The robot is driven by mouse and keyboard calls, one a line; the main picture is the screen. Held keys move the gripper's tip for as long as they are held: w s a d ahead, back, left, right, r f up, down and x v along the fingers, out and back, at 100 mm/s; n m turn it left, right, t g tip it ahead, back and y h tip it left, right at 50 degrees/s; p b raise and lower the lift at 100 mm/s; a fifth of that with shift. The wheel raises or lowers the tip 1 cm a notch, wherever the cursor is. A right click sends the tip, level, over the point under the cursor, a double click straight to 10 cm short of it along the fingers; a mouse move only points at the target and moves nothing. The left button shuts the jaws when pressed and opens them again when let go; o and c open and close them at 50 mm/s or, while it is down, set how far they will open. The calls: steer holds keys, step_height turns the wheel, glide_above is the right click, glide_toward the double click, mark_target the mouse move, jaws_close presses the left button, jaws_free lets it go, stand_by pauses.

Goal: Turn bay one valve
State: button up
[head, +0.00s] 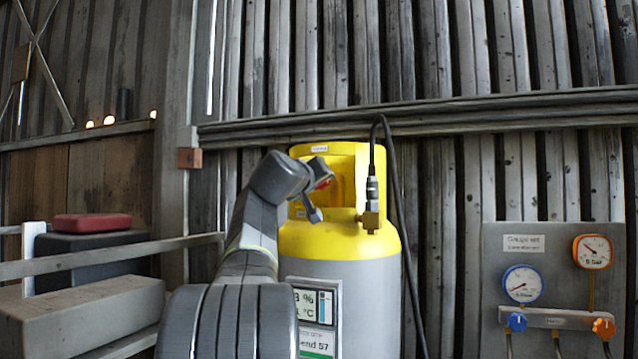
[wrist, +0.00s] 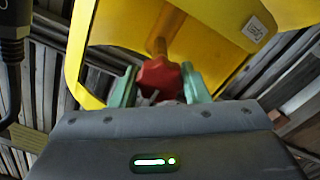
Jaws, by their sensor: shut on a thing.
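A grey gas cylinder (head: 370,292) with a yellow top and collar stands against the plank wall. A red valve knob (wrist: 158,77) on a brass stem sits inside the yellow collar (wrist: 215,55). In the wrist view my gripper (wrist: 158,90) has its green fingers on either side of the red knob, shut on it. In the head view my gripper (head: 318,195) reaches into the collar opening from the left, and a bit of the red knob (head: 323,184) shows beside it. My gripper hides most of the knob there.
A black hose (head: 408,250) with a brass fitting (head: 370,216) hangs at the cylinder's right. A gauge panel (head: 552,262) with blue and orange knobs is on the right wall. A red case (head: 92,222) lies on a dark box at left, behind a rail.

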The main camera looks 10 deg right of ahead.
steer(key=shift+f, duration=0.15)
steer(key=o, duration=1)
steer(key=shift+c, duration=0.2)
steer(key=b+v, duration=0.2)
steer(key=v, duration=1.1)
steer(key=shift+s+a, duration=0.25)
steer(key=shift+s, duration=0.05)
steer(key=shift+w+d, duration=0.1)
steer(key=p+x, duration=0.2)
steer(key=x, duration=1.1)
steer(key=shift+w+d, duration=0.2)
steer(key=shift+w, duration=0.05)
steer(key=shift+s+a, duration=0.1)
